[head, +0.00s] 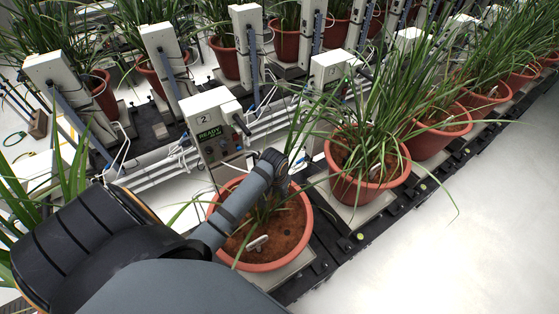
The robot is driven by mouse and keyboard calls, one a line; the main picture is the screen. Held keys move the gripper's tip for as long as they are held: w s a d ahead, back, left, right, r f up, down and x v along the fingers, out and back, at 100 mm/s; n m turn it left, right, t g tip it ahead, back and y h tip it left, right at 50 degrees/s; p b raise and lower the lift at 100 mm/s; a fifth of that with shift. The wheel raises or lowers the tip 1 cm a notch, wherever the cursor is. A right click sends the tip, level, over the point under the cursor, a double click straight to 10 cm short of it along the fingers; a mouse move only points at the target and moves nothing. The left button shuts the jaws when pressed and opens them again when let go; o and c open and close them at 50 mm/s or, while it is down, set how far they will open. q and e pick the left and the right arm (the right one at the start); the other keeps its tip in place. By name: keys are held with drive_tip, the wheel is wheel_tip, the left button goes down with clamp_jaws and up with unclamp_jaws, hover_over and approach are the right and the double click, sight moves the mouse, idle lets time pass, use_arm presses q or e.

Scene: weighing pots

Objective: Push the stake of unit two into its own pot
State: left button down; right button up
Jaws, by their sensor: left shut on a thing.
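Unit two is the white box (213,125) marked 2, its small screen reading READY. Its round terracotta pot (309,228) stands in front of it, with brown soil and a few green leaves. A small white piece (258,243) lies on the soil at the near side, and a small dark spot shows in the soil right of it. My left arm reaches across this pot from the lower left. My left gripper (280,165) is over the pot's far side, shut on the stake; the arm and leaves hide the fingertips and most of what they hold. My right gripper is out of view.
A second potted plant (365,190) stands close on the right, its long leaves reaching toward my gripper. More pots and white boxes (167,62) line the bench behind, with cables and rails between. The pale floor at the lower right is clear.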

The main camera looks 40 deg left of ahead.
use_arm(q)
drive_tip(key=shift+f+b, duration=0.3)
drive_tip(key=shift+f, duration=0.4)
drive_tip(key=c, duration=1.1)
unclamp_jaws()
drive_tip(key=shift+r, duration=0.15)
wheel_tip(320, 180, up, 3)
drive_tip(key=p, duration=0.2)
drive_tip(key=shift+f+p, duration=0.2)
drive_tip(key=shift+p, duration=0.2)
drive_tip(key=shift+r, duration=5.15)
